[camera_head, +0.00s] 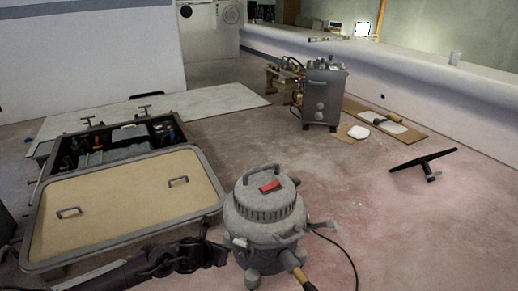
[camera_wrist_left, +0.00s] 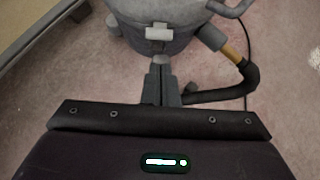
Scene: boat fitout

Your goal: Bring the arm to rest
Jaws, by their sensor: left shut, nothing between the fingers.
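My left gripper (camera_head: 222,257) reaches in from the lower left of the head view, low over the floor, just left of a grey canister vacuum (camera_head: 266,215). In the left wrist view its fingers (camera_wrist_left: 160,66) are together, with nothing between them. They point toward the vacuum's drum (camera_wrist_left: 155,30) and its pale latch, and I cannot tell whether they touch it. My right gripper does not show in either view.
A large open case (camera_head: 212,205) with tan lid and tools stands at the left. A grey machine (camera_head: 323,95) stands farther back. A black T-shaped tool (camera_head: 424,160) is at the right. The vacuum's cable and hose lie in front. Floor between is clear.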

